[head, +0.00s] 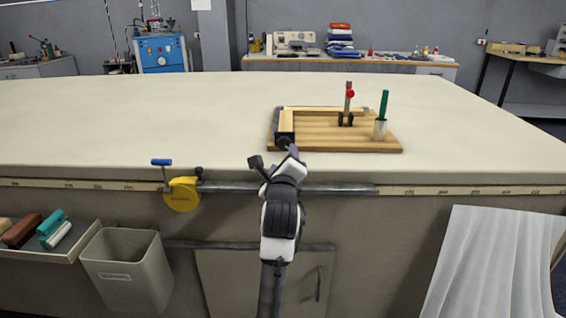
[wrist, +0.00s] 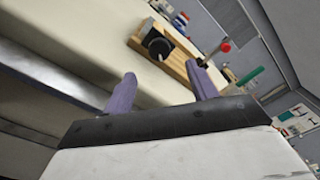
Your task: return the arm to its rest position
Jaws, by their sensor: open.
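My arm (head: 280,220) rises from the bottom middle of the head view and reaches the front edge of the long cloth table (head: 150,120). My gripper (head: 292,154) is at that edge, just in front of the wooden board (head: 340,143). In the wrist view my gripper (wrist: 161,76) shows two purple fingers spread apart with nothing between them. The board's black round part (wrist: 158,46) lies beyond the fingertips; whether any finger touches the board cannot be told.
The board bears a red-knobbed clamp (head: 349,95) and a green-handled tool (head: 384,104) in a small cup. A metal rail (head: 330,189) and a yellow tape reel (head: 182,194) line the front edge. A grey bin (head: 128,270) stands lower left; white cloth (head: 490,265) hangs right. The tabletop left is clear.

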